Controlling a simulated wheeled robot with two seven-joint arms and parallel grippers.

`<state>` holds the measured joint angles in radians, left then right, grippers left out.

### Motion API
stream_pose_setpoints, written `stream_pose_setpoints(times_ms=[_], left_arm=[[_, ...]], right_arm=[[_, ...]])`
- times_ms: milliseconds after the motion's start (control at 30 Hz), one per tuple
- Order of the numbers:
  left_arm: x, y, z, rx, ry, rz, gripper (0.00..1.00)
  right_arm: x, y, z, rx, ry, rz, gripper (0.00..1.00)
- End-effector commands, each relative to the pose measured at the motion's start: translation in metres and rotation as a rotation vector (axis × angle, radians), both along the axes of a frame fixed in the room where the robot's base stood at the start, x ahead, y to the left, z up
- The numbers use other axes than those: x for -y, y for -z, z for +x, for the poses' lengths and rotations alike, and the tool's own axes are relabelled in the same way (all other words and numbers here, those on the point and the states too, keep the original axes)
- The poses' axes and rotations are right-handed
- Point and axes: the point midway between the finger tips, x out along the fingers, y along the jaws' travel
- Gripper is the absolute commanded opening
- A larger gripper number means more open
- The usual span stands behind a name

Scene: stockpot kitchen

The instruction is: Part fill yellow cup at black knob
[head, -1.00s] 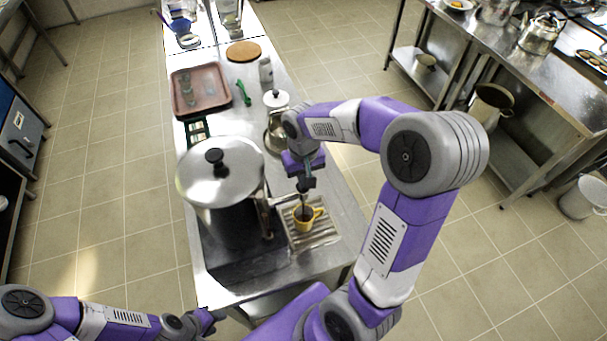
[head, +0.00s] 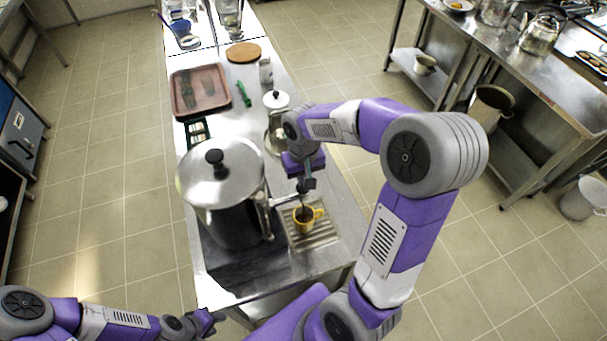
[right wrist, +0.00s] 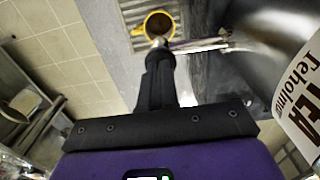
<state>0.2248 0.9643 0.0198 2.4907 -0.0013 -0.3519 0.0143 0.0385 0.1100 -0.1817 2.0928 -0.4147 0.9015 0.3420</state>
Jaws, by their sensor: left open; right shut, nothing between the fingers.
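The yellow cup (head: 303,222) stands upright on the ribbed drip tray (head: 322,237), with dark brown showing inside. It also shows in the right wrist view (right wrist: 159,24); I cannot tell its fill level. The big steel stockpot (head: 235,222) stands left of it, its lid topped by a black knob (head: 214,156). A thin metal tap pipe (head: 284,199) runs from the pot towards the cup. Any knob at the pipe's end is hidden by my fingers. My right gripper (head: 305,188) is shut and empty, above the cup at the pipe's end. My left gripper (head: 212,318) is open, away at the lower left.
A coffee pot (head: 275,125) stands behind the stockpot, close to my right forearm. Further back are a brown tray (head: 200,90), a green utensil (head: 243,94) and a round wooden board (head: 243,52). The front counter corner is clear.

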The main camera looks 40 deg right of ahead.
Motion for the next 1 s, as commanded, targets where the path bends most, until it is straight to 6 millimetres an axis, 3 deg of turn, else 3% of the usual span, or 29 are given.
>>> stream_pose_setpoints(times_ms=[767,1000], left_arm=[[0.0,0.001,0.0,0.0,0.0,0.0,0.43],[0.0,-0.015,0.0,0.0,0.0,0.0,0.43]], right_arm=[[-0.002,0.005,-0.004,-0.017,0.0,0.004,0.0],[-0.002,-0.014,-0.003,-0.014,-0.002,0.003,0.0]])
